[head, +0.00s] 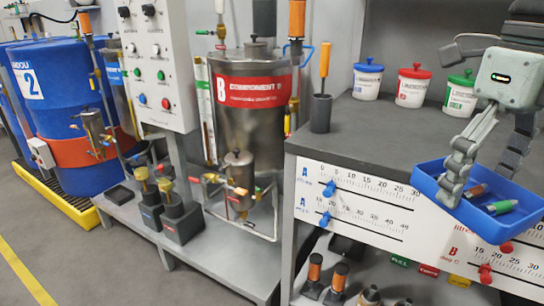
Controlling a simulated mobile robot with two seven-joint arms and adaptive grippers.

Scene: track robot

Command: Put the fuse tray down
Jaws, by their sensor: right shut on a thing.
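The fuse tray (447,210) is a shallow blue tray at the right of the head view. Two fuse-like cylinders lie in it, one reddish brown (477,191) and one with a green end (502,207). My right gripper (468,186) comes down from above and is shut on the tray. The tray appears in front of the scale panel, by the bench's front edge; its exact height above the bench is hard to tell. The fingers hide part of the tray's inside and far rim. My left gripper is out of view.
The dark bench top (385,128) has free room left of the tray. White tubs with blue (367,82), red (412,88) and green (460,98) lids stand along its back. An orange-handled tool stands in a dark holder (320,113) at the left edge.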

